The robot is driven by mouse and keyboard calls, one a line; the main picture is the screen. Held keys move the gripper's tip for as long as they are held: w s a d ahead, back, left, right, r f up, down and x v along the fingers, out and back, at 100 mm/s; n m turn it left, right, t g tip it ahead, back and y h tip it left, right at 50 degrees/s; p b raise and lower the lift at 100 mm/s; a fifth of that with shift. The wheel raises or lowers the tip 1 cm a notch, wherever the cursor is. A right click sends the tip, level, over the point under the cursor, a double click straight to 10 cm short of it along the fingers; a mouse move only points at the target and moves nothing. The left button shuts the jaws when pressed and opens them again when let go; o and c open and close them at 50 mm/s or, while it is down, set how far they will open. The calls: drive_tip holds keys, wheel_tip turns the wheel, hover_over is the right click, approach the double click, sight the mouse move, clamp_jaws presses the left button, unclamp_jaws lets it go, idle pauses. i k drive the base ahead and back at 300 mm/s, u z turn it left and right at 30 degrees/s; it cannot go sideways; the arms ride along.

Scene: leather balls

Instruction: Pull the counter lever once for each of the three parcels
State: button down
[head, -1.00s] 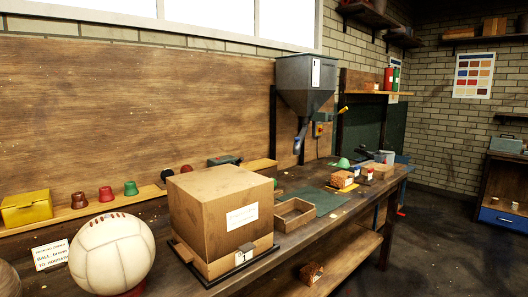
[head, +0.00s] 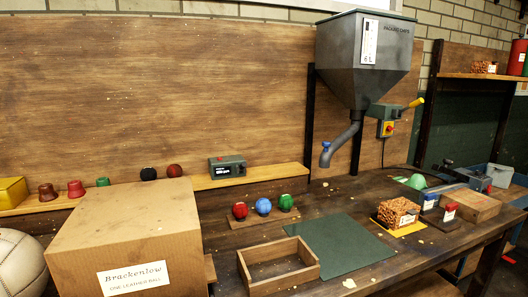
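A brown cardboard box (head: 130,230) stands at the front left of the bench, closed, with a white label reading "Brackenlow, one leather ball". No other box of that kind shows. A lever with a yellow handle (head: 416,102) sticks out to the right of the grey hopper (head: 362,62). A small grey device with a dark display (head: 227,167) stands on the back ledge; its reading is too small to tell. I cannot tell which of these is the counter or its lever. My gripper is not in view.
An open wooden tray (head: 278,264) lies beside a green mat (head: 340,245). Red, blue and green balls (head: 263,206) sit on a small stand. A speckled brown block (head: 398,212) is on a yellow mat. A pale leather ball (head: 20,265) is cut off at left.

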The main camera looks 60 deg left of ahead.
sight(243, 164)
drive_tip(key=u, duration=0.35)
drive_tip(key=i, duration=0.9)
drive_tip(key=u, duration=1.45)
drive_tip(key=i, duration=0.85)
drive_tip(key=u, duration=0.7)
